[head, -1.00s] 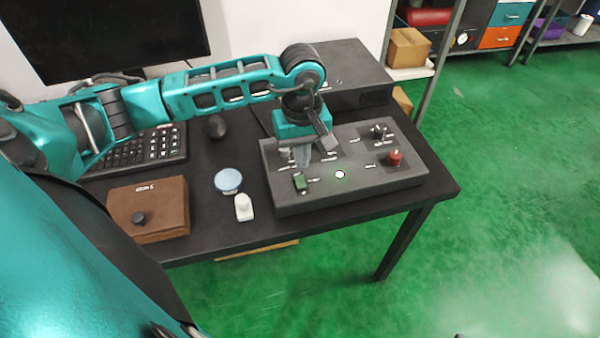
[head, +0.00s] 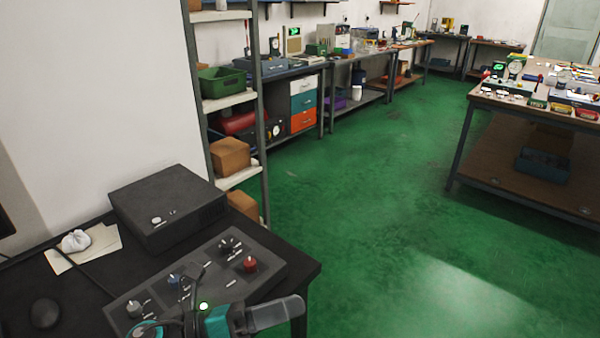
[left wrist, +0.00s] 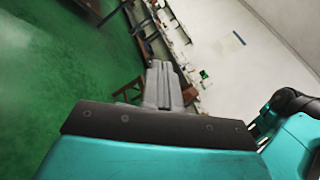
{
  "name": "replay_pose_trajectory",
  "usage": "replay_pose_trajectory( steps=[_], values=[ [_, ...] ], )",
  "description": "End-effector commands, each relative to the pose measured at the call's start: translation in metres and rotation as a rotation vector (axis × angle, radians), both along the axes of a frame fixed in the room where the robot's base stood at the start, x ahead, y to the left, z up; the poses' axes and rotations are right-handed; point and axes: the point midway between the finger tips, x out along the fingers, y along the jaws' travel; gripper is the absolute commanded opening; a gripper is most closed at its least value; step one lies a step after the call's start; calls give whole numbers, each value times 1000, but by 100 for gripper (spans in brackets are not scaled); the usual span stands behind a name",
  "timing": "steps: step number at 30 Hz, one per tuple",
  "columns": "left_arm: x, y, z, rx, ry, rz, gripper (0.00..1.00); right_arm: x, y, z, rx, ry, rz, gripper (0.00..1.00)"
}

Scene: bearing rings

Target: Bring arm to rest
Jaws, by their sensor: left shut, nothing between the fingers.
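My left gripper (head: 287,311) is at the bottom of the head view, in front of the near right part of the control panel (head: 208,262). Its grey fingers are together with nothing between them. The shut fingers also show in the left wrist view (left wrist: 162,82), with the floor and the wall far beyond them. The teal left arm is mostly cut off by the lower edge of the head view. The right gripper is in neither view.
The panel carries a red knob (head: 250,264), a black knob (head: 230,244) and a lit green lamp (head: 204,306). A dark box (head: 168,205) stands behind it. A shelf rack (head: 262,130) rises past the desk. Open green floor (head: 370,220) lies right, before a workbench (head: 500,150).

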Motion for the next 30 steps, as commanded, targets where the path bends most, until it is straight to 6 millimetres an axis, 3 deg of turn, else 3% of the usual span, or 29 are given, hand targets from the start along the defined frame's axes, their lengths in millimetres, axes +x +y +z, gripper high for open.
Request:
replay_pose_trajectory(
  steps=[2, 4, 7, 12, 15, 21, 30],
  values=[
    [14, 17, -2, -250, 315, 181, 0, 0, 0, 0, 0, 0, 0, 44],
    [26, 41, -16, -464, 593, 337, 0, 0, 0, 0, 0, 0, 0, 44],
    [29, 82, -57, -775, 994, 554, 0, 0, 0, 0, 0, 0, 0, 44],
    [-12, 134, -147, -1241, 1563, 873, 0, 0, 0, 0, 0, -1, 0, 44],
    [-41, 147, -181, -1422, 1762, 992, 0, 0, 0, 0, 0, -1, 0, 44],
    [-70, 154, -208, -1580, 1923, 1091, 0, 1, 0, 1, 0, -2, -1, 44],
    [-71, 154, -209, -1582, 1929, 1096, 0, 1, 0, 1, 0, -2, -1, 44]
  ],
)
